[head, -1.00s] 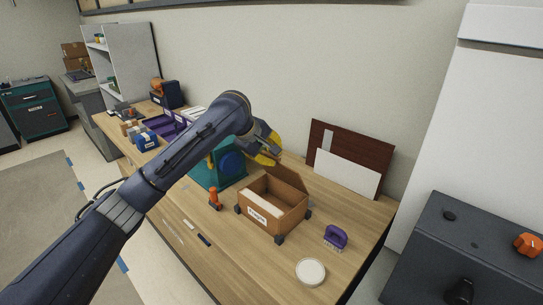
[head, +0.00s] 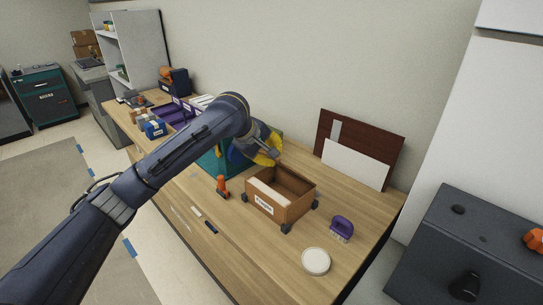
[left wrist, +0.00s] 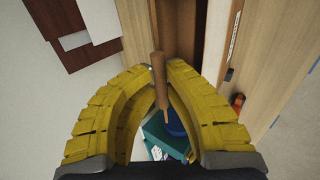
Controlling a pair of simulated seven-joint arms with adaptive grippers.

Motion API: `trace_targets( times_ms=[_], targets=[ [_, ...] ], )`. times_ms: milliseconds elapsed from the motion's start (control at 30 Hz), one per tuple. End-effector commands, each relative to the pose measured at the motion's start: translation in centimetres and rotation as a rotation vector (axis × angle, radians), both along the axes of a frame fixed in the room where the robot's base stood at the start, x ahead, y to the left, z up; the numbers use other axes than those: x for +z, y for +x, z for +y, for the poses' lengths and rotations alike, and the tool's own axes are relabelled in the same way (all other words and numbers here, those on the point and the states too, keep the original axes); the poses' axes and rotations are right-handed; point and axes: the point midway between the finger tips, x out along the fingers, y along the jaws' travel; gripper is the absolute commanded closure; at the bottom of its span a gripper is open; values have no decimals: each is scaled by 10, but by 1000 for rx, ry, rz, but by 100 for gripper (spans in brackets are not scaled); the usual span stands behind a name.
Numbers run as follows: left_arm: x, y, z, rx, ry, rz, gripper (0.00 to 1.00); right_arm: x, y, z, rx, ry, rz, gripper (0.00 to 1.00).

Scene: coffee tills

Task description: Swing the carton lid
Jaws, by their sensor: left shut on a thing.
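In the head view the lid cannot be clearly made out near the fingers. My right gripper is not in view.
A teal box (head: 215,163) stands left of the carton. An orange-handled tool (head: 222,186), a purple brush (head: 342,228) and a white round lid (head: 316,261) lie around it. Brown and white boards (head: 355,163) lean on the back wall.

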Motion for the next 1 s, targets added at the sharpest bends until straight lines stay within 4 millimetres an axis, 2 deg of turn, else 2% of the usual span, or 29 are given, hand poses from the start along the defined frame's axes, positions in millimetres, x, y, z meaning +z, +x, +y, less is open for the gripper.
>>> trace_targets(
  times_ms=[167,600,900,933,1000],
  targets=[
    [-3,-2,3,0,2,-1,100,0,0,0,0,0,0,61],
    [-30,-20,18,0,2,-1,100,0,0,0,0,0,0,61],
    [-32,-21,19,0,1,-2,100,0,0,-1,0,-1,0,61],
    [-32,-21,19,0,1,-2,88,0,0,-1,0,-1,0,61],
    [-32,-21,19,0,1,-2,80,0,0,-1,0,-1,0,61]
  ],
)
